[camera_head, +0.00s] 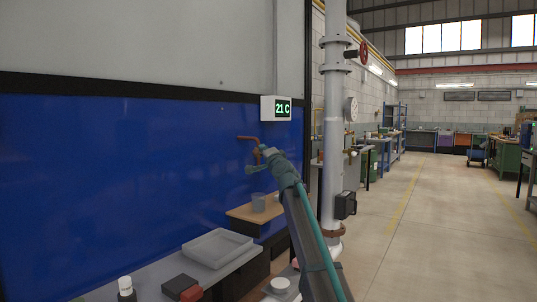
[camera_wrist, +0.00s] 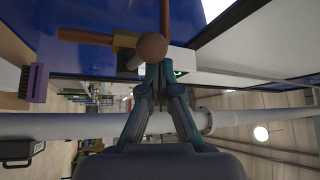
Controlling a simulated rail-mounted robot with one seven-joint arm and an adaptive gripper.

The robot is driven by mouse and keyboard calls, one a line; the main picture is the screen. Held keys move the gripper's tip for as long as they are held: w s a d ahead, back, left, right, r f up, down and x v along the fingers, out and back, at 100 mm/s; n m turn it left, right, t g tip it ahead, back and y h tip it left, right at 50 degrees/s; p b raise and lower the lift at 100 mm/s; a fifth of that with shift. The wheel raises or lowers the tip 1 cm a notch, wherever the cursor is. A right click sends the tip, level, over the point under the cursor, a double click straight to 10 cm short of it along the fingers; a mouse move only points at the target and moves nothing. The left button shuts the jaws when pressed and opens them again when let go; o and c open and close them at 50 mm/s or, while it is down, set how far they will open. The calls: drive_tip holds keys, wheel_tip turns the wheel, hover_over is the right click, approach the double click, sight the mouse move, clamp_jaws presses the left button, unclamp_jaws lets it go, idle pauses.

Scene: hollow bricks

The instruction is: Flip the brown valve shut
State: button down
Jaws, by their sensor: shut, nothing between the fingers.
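The brown valve (camera_head: 248,138) is small in the head view, in front of the blue wall panel, with a thin brown handle pointing left. In the wrist view it is close: a brown round knob (camera_wrist: 152,46), a brown bar (camera_wrist: 85,35) running left and a tan block (camera_wrist: 124,42) behind. My gripper (camera_wrist: 158,74) is shut and empty, its fingertips just below the knob in the wrist view. In the head view my gripper (camera_head: 265,154) is right at the valve and hides part of it. I cannot tell whether it touches.
A white vertical pipe (camera_head: 333,120) with a red handwheel (camera_head: 363,53) stands right of my arm. A display (camera_head: 275,108) reading 21 C hangs above the valve. A grey tray (camera_head: 217,247) lies on the bench below. The aisle floor (camera_head: 430,240) to the right is clear.

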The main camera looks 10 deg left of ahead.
drive_tip(key=shift+s+f+b, duration=0.15)
drive_tip(key=shift+f+b, duration=0.25)
drive_tip(key=shift+f, duration=0.1)
drive_tip(key=shift+a+f, duration=0.1)
drive_tip(key=shift+f, duration=0.15)
idle(0.3)
drive_tip(key=s+d+f+p, duration=0.1)
drive_tip(key=s+d, duration=0.3)
drive_tip(key=d, duration=0.4)
drive_tip(key=shift+s+d+f+p, duration=0.2)
drive_tip(key=shift+s+f+p, duration=0.1)
drive_tip(key=shift+f+p, duration=0.1)
